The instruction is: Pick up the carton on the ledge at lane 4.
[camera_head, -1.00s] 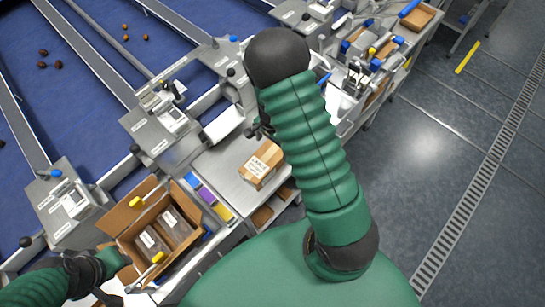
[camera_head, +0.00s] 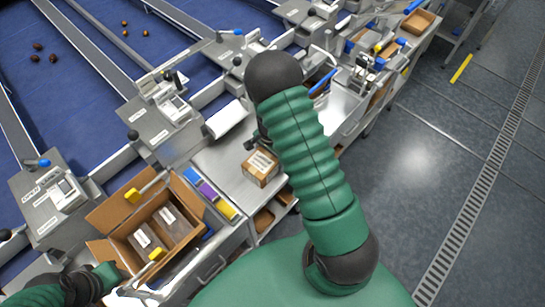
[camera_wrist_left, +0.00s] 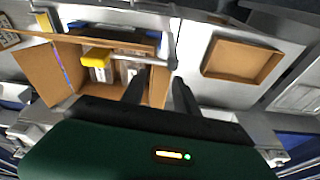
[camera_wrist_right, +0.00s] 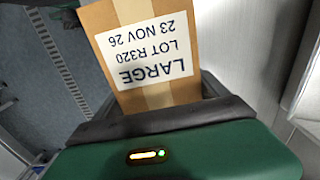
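A small closed brown carton (camera_head: 261,168) sits on the steel ledge (camera_head: 222,172), right of the coloured blocks. In the right wrist view the carton (camera_wrist_right: 150,50) is very close, its label reading LARGE, LOT R320, 23 NOV 26. My right gripper (camera_wrist_right: 155,105) is right up against the carton, with a dark finger edge along its right side; its other finger is not clear, nor whether it grips. In the head view my right arm hides most of that gripper. My left gripper (camera_wrist_left: 161,92) is open near a larger open carton (camera_head: 185,243). No lane number is legible.
The open carton holds packs with pale labels. Blue, purple and yellow blocks (camera_head: 208,192) lie between the cartons. Grey machine units (camera_head: 160,128) and blue belts (camera_head: 70,70) lie to the left.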

